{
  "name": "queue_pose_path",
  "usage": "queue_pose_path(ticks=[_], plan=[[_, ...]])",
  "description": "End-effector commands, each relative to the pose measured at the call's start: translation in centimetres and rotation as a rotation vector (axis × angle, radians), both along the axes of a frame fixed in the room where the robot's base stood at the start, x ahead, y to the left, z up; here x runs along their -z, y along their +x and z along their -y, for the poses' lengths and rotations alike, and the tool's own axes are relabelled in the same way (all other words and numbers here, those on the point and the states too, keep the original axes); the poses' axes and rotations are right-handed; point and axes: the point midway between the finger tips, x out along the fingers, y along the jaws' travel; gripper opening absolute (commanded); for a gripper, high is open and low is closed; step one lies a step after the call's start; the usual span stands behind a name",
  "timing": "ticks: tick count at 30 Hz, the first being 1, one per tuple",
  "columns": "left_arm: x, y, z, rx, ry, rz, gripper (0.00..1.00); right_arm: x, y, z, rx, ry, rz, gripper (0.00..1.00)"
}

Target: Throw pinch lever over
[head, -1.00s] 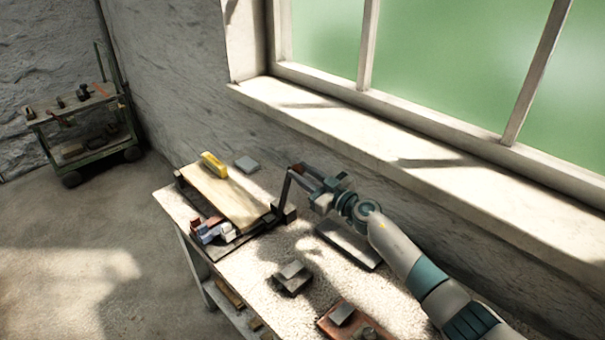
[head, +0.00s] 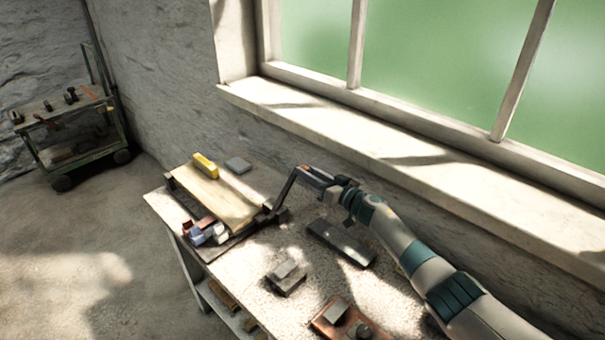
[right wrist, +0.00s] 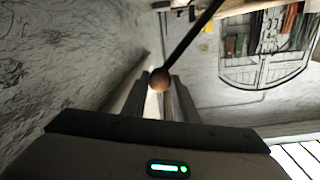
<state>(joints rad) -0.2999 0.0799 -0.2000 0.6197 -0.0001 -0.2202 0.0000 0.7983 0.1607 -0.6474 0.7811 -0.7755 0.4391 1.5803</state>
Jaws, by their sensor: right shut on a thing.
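The pinch lever (head: 284,190) is a dark bar that rises from the right end of a clamp fixture with a wooden board (head: 222,197) on the bench. It leans up to the right, toward the window wall. My right gripper (head: 307,174) is at the lever's upper end, shut on it. In the right wrist view a brown ball knob (right wrist: 160,79) at the end of the dark lever bar (right wrist: 192,42) sits between the two fingers. In the head view the knob is mostly hidden by the fingers. My left gripper is not in view.
A dark slab (head: 341,243), a grey block (head: 287,277) and a reddish plate (head: 330,318) lie on the bench. The window sill (head: 330,125) runs behind my arm.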

Motion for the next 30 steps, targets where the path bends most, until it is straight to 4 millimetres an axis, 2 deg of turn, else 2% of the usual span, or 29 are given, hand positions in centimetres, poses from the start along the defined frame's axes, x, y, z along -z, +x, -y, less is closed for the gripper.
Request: queue_pose_path(ticks=[1, 7, 23, 24, 26, 30], plan=[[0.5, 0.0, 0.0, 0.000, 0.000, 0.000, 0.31, 0.8, 0.5, 0.6, 0.006, 0.019, -0.025, 0.00], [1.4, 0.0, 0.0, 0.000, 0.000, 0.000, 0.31, 2.1, 1.3, 1.5, 0.007, 0.090, -0.095, 0.00], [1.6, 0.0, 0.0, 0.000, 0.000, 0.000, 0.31, 2.7, 1.6, 1.8, 0.006, 0.122, -0.129, 0.00], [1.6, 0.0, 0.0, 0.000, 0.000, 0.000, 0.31, 2.7, 1.6, 1.8, 0.006, 0.122, -0.129, 0.28], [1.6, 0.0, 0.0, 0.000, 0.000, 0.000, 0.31, 2.7, 1.6, 1.8, 0.005, 0.121, -0.128, 0.43], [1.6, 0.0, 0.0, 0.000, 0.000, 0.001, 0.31, 2.6, 1.5, 1.7, 0.003, 0.122, -0.127, 0.45]])
